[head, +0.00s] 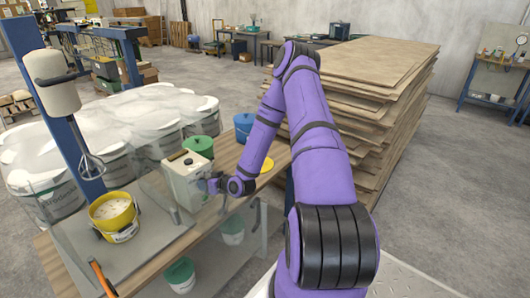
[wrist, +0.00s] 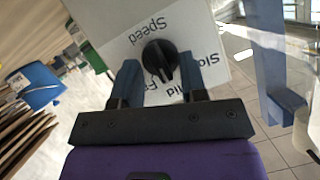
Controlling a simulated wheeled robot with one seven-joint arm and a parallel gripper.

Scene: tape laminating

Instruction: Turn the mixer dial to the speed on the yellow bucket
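The pale control box (head: 184,184) stands on the wooden table, with my gripper (head: 216,185) at its right side. In the wrist view, its white plate shows upside-down words, with "Speed" readable and others partly hidden. The black dial (wrist: 160,59) with a raised ridge is on that plate. My gripper (wrist: 160,77) is open, one finger on each side of the dial; I cannot tell whether they touch it. The yellow bucket (head: 122,222) stands on a grey plate under the mixer (head: 56,88) and its whisk (head: 91,164). The bucket's label is too small to read.
White buckets (head: 45,200) stand behind on the left. A green lidded bucket (head: 201,146) and a blue bucket (head: 243,124) are on the table beyond the box. Stacked boards (head: 365,120) are behind my arm.

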